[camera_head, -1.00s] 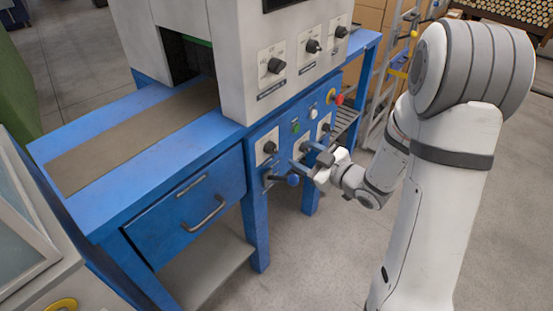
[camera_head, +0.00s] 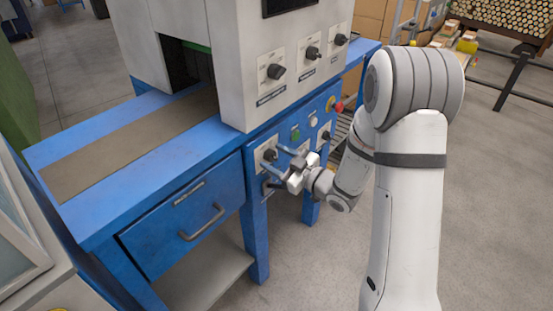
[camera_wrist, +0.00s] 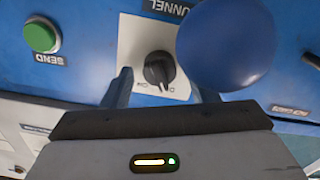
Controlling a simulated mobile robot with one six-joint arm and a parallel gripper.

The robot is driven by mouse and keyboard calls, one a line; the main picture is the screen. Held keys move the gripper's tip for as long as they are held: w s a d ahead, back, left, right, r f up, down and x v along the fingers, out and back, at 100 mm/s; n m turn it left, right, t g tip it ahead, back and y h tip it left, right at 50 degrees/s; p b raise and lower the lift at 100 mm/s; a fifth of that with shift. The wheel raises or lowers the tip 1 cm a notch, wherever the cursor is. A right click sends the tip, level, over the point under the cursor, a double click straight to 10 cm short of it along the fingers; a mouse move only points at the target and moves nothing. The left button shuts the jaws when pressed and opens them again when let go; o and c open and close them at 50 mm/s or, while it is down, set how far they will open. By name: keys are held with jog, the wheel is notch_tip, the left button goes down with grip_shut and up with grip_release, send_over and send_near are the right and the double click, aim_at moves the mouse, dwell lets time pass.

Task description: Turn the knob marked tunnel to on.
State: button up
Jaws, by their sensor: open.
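The knob marked tunnel (camera_wrist: 158,71) is black, on a white plate in the wrist view. Its bar points down and slightly right there; small markings beside it are too small to read. It also shows at the left of the blue front panel in the head view (camera_head: 269,155). My gripper (camera_wrist: 161,84) is open, its fingers on either side of the knob in the wrist view. I cannot tell whether they touch it. In the head view my gripper (camera_head: 279,163) is close to the panel. A blue ball (camera_wrist: 224,45) partly hides the right finger.
A green button (camera_wrist: 40,36) marked SEND is left of the knob in the wrist view. The head view shows a white button (camera_head: 313,122), another lower knob (camera_head: 326,133), a red button (camera_head: 339,107), several upper knobs (camera_head: 275,71) and a drawer handle (camera_head: 203,221).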

jog(key=c, duration=1)
jog(key=shift+r+m, duration=0.1)
jog(key=shift+m, duration=0.3)
jog(key=m+p, duration=0.5)
jog(key=m, duration=0.6)
jog(key=shift+w+d, duration=0.1)
jog(key=shift+d, duration=0.05)
